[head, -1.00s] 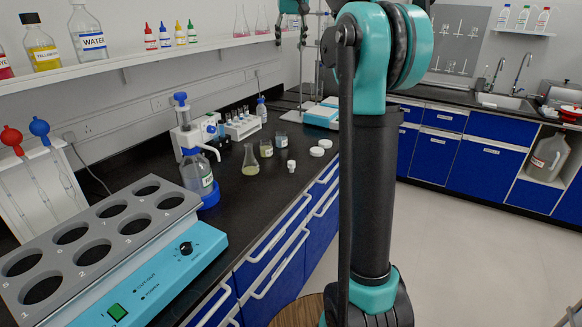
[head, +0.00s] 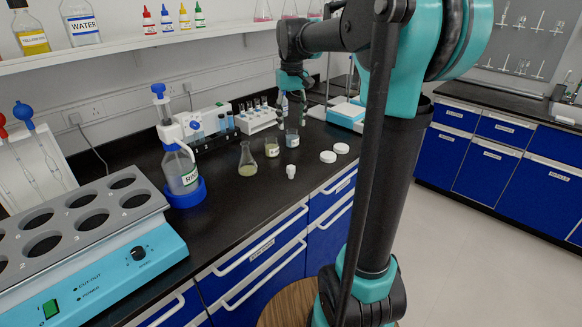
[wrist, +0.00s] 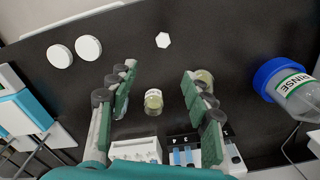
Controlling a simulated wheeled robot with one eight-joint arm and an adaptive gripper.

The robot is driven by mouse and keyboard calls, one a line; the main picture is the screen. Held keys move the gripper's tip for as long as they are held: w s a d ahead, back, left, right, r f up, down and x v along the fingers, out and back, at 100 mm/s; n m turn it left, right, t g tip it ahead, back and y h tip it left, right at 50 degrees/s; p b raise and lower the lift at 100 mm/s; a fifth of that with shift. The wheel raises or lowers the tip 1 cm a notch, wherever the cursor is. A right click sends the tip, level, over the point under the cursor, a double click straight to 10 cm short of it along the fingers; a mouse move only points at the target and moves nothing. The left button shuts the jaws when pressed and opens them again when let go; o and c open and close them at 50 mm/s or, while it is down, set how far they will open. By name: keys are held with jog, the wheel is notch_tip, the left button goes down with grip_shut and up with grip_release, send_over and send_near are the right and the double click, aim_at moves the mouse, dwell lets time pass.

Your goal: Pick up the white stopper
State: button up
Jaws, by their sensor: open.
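The white stopper (head: 291,172) stands on the black bench near its front edge, in front of the small beakers. In the wrist view the stopper (wrist: 162,40) is a small white shape at the top centre, beyond the fingertips. My gripper (wrist: 158,85) is open and empty, its two fingers spread with a clear gap between them. In the head view my gripper (head: 295,82) hangs above the rear of the bench, behind and above the stopper, not touching it.
A beaker (head: 272,146), a bluish beaker (head: 292,138) and a conical flask (head: 247,162) stand close behind and left. Two white lids (head: 328,157) (head: 341,148) lie to the right. A rinse bottle (head: 181,168) and a tube rack (head: 258,119) also stand here.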

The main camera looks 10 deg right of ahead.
send_over(291, 167)
jog(key=f, duration=1.2)
jog(key=shift+w+d+f, duration=0.15)
jog(key=shift+w+f, duration=0.05)
jog(key=shift+f, duration=0.1)
jog(key=shift+s+a+f, duration=0.1)
jog(key=shift+f, duration=1.3)
jog(key=shift+s+a+f, duration=0.1)
jog(key=shift+f, duration=1.25)
jog(key=shift+c, duration=0.5)
jog(key=c, duration=0.7)
